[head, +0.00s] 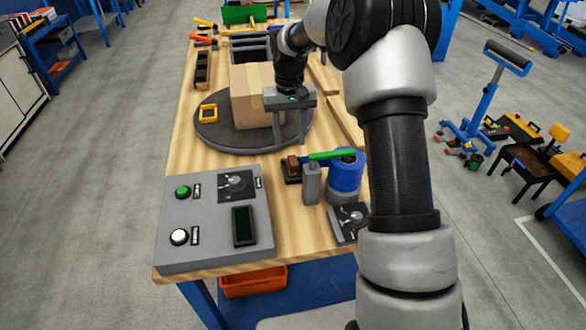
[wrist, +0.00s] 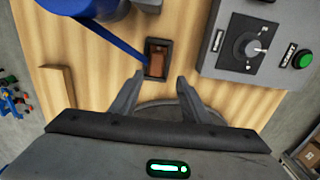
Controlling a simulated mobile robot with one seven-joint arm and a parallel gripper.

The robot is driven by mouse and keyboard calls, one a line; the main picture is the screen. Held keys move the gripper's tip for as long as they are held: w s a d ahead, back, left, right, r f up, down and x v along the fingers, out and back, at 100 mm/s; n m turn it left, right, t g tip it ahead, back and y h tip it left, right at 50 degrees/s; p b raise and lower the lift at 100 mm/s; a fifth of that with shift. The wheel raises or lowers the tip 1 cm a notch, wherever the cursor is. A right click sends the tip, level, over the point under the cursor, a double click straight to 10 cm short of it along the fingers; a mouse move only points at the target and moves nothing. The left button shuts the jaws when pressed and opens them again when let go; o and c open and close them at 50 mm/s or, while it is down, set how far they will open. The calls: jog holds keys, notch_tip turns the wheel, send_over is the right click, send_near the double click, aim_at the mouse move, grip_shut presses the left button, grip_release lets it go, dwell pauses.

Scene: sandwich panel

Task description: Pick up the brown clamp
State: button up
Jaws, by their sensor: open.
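The brown clamp (wrist: 158,58) looks like a small brown block in a dark, shallow holder (wrist: 149,72) in the wrist view. It also shows in the head view (head: 292,163), to the left of a blue roll. My gripper (head: 290,143) points down with its two grey fingers apart and empty. In the wrist view my gripper (wrist: 160,80) has its fingertips on either side of the clamp's line, just short of it in the picture. I cannot tell the height of the fingertips above the clamp.
A blue roll (head: 346,175) and a green-topped grey post (head: 311,185) stand close beside the clamp. A grey control panel (head: 213,252) is at the table's front. A cardboard box (head: 247,105) stands on a dark turntable (head: 212,133) behind. Bare wood (head: 290,232) lies right of the panel.

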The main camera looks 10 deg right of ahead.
aim_at(293, 160)
notch_tip(293, 160, down, 3)
jog(key=shift+r, duration=0.2)
jog(key=shift+s+d+f, duration=0.15)
jog(key=shift+d+f, duration=0.05)
jog(key=shift+f, duration=0.35)
jog(key=f, duration=0.4)
jog(key=shift+s+d+b, duration=0.1)
jog(key=shift+d+b, duration=0.1)
jog(key=shift+b, duration=0.1)
grip_shut()
notch_tip(293, 160, up, 15)
jog(key=p, duration=0.5)
